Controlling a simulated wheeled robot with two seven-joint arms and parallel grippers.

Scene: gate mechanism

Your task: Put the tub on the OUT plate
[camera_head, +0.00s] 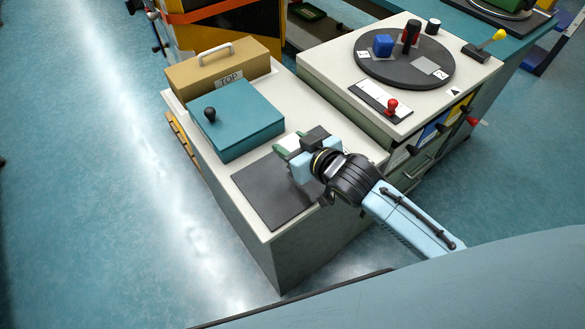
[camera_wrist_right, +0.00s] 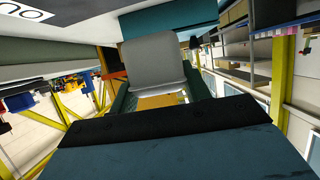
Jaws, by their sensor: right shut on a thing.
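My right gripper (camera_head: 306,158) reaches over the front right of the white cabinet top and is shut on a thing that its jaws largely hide. A green and white piece (camera_head: 288,144) shows just beyond the jaws; it looks like part of the tub, though I cannot be sure. In the right wrist view, dark green edges (camera_wrist_right: 122,100) show on both sides of a grey part (camera_wrist_right: 155,62). A white label with cut-off black letters (camera_wrist_right: 24,12), perhaps OUT, shows at the top left there. A dark flat plate (camera_head: 266,196) lies by the gripper. My left gripper is out of view.
A teal box with a black knob (camera_head: 236,122) and a tan box marked TOP (camera_head: 218,70) stand on the same cabinet.

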